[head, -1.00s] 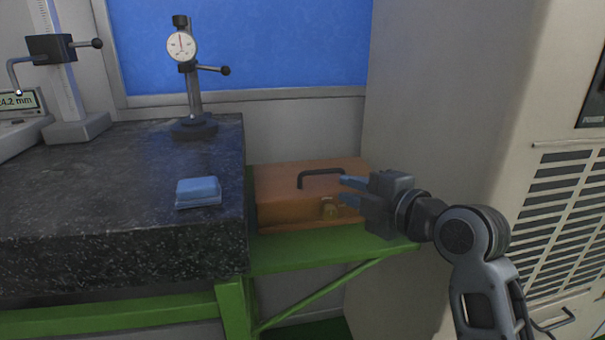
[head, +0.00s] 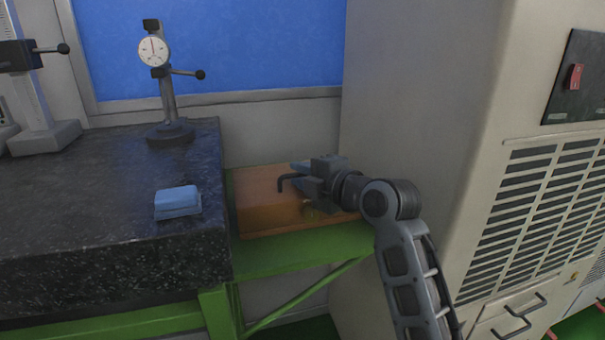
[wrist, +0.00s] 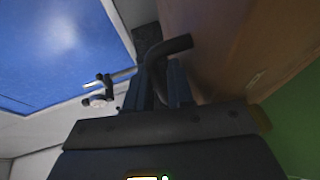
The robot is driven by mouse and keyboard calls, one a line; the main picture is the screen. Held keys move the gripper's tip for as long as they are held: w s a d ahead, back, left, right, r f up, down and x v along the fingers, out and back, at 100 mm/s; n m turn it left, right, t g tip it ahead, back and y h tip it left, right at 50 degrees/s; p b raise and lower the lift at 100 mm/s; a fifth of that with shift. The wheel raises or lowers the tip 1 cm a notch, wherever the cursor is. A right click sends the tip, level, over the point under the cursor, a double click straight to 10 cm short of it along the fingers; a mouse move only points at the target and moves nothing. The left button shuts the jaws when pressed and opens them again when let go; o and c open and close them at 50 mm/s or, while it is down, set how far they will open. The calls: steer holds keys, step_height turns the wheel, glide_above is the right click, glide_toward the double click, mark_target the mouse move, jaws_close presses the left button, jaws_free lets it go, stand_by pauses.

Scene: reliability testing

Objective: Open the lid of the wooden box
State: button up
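The wooden box (head: 262,207) sits on a green shelf beside the dark stone table, with its lid shut. It also shows in the wrist view (wrist: 225,45). A dark bent handle (head: 283,183) stands on the lid; its near end is visible in the wrist view (wrist: 168,50). My gripper (head: 300,177) is over the lid at the handle. Its two blue fingers (wrist: 161,88) look apart, with the handle between them; whether they touch it is unclear.
A blue block (head: 178,200) lies near the stone table's (head: 100,230) right edge. A dial gauge stand (head: 168,100) is at its back. A tall beige cabinet (head: 420,110) stands close on the right. The green shelf (head: 290,257) has a narrow bare front strip.

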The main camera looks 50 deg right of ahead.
steer(key=shift+c, duration=0.3)
jaws_close()
